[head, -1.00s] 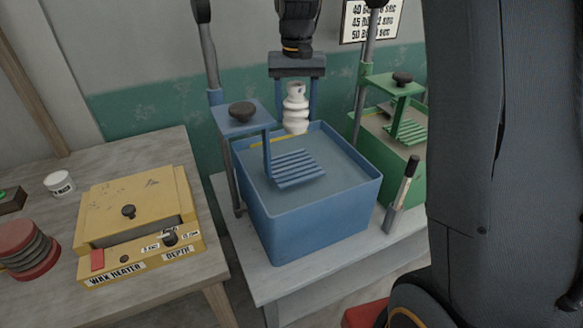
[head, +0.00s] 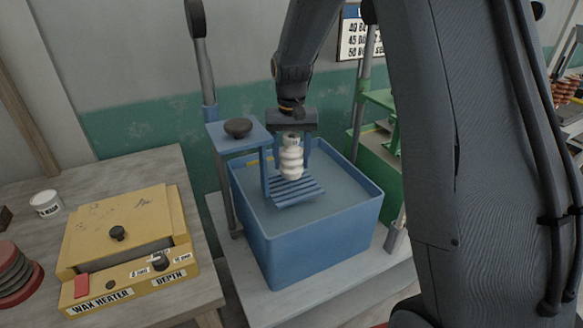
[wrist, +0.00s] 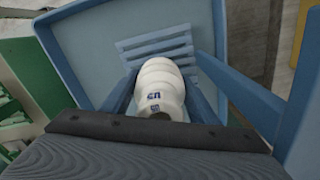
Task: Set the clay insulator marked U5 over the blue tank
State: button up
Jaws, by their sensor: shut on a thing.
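The white ribbed clay insulator (head: 291,160) is held upright by my gripper (head: 291,143), with blue fingers on both sides of it. In the wrist view the insulator (wrist: 158,88) carries a blue mark that reads like U5. It hangs over the blue tank (head: 310,240), in line with the slatted blue rack (head: 296,194) inside. The rack also shows beyond the insulator in the wrist view (wrist: 160,45). I cannot tell whether the insulator's base touches the slats.
A blue post and bracket with a dark knob (head: 238,128) stand at the tank's left. A green tank (head: 372,160) is behind on the right, partly hidden by my arm. A yellow wax heater (head: 118,235) and a white jar (head: 45,203) sit on the left table.

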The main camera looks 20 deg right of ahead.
aim_at(291, 136)
jog(key=shift+f+p, duration=0.45)
jog(key=shift+f, duration=1.25)
jog(key=shift+f, duration=0.2)
jog(key=o, duration=1.5)
jog(key=shift+r, duration=0.1)
notch_tip(291, 136, up, 12)
jog(key=b, duration=0.3)
jog(key=shift+r+b, duration=0.1)
jog(key=shift+b, duration=0.2)
